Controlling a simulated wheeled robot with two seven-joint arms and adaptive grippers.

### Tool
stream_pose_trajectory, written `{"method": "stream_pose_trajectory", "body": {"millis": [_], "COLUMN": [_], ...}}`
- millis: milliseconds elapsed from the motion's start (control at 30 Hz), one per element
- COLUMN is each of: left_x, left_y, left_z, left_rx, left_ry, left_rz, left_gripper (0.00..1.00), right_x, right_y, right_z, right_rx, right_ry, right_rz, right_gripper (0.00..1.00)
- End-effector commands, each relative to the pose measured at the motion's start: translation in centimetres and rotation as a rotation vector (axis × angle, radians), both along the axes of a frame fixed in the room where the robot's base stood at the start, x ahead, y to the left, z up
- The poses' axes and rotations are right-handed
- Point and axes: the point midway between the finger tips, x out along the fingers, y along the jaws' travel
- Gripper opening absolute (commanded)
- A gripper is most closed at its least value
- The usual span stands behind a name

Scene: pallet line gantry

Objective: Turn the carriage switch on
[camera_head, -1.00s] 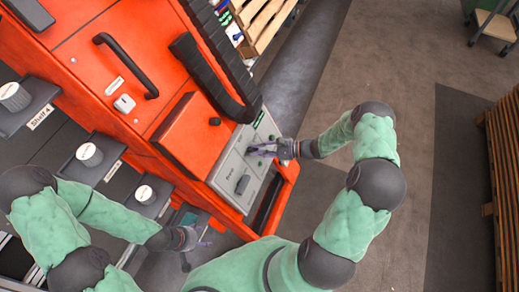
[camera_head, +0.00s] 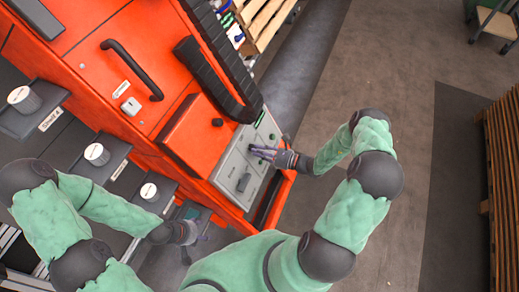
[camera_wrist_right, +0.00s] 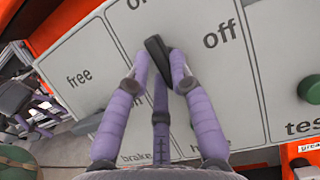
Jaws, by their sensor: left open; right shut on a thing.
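The grey control panel (camera_head: 228,180) is on the orange cabinet; in the right wrist view it fills most of the picture (camera_wrist_right: 255,75). My right gripper (camera_head: 258,151) is at its upper part. In the wrist view, the right gripper (camera_wrist_right: 160,75) is shut on a black switch lever (camera_wrist_right: 155,46), one finger on each side. The lever tilts slightly up and left, toward a cut-off label beginning with "o"; "off" is printed to its right. The switch's name is not readable. My left gripper (camera_head: 196,243) is open, low beside the cabinet, away from the panel.
A second dark handle (camera_head: 243,182) sits lower on the panel. A green knob (camera_wrist_right: 309,89) is above "test" in the wrist view. White-topped cylinders (camera_head: 97,154) stand on shelves at left. A black cable chain (camera_head: 215,75) runs above the panel.

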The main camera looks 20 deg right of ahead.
Motion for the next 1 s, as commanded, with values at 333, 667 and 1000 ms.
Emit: {"method": "stream_pose_trajectory", "body": {"millis": [333,667,1000], "left_x": [0.0,0.0,0.0], "left_y": [0.0,0.0,-0.01], "left_z": [0.46,0.46,0.46], "left_rx": [0.0,0.0,0.0], "left_ry": [0.0,0.0,0.0], "left_rz": [0.0,0.0,0.0], "left_gripper": [0.67,0.67,0.67], "right_x": [-0.08,-0.08,-0.05], "right_y": [0.06,0.06,0.06], "right_z": [-0.02,-0.04,0.0], "right_rx": [0.051,0.054,0.053], "right_ry": [0.048,0.051,0.048], "right_rz": [-0.037,-0.039,-0.038], "right_gripper": [0.0,0.0,0.46]}}
